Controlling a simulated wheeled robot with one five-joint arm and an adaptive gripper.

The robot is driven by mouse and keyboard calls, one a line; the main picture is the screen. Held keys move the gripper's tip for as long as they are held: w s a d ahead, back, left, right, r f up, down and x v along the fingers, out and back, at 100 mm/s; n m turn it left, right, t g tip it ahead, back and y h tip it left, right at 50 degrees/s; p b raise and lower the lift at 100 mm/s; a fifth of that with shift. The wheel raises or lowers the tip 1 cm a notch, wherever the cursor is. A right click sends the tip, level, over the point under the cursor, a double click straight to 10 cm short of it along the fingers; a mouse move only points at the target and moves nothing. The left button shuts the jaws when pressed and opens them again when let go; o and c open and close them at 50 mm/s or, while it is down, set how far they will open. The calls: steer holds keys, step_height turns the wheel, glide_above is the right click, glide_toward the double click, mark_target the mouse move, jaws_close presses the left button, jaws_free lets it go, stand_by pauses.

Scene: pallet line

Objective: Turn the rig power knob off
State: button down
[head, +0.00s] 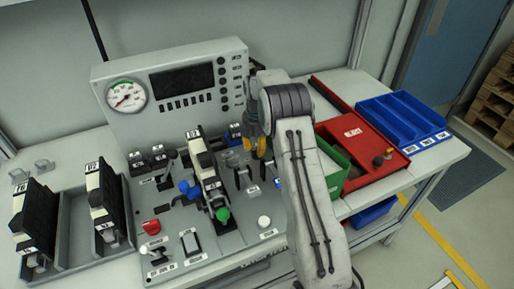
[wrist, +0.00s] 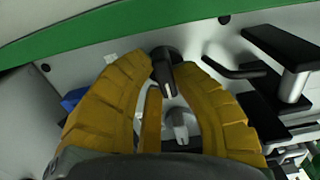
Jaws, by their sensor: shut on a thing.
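My gripper (head: 255,147) is low over the right part of the grey rig panel, its yellow fingers pointing down. In the wrist view my gripper (wrist: 166,68) has its fingertips on either side of a black knob (wrist: 168,88) with a pale pointer line, and it is shut on it. The knob stands on the light panel surface. Its label is not readable, and in the head view the knob is hidden behind the fingers.
The rig panel (head: 225,262) carries a gauge (head: 126,96), a dark screen (head: 182,79), a red knob (head: 151,227), a white button (head: 264,222) and levers. A green bin (head: 333,160), red tray (head: 362,155) and blue bins (head: 403,120) stand to the right of my arm.

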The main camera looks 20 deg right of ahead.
steer(key=shift+s+f, duration=0.1)
steer(key=c, duration=1)
jaws_free()
step_height(320, 180, up, 12)
steer(key=shift+r, duration=0.1)
stand_by(0.5)
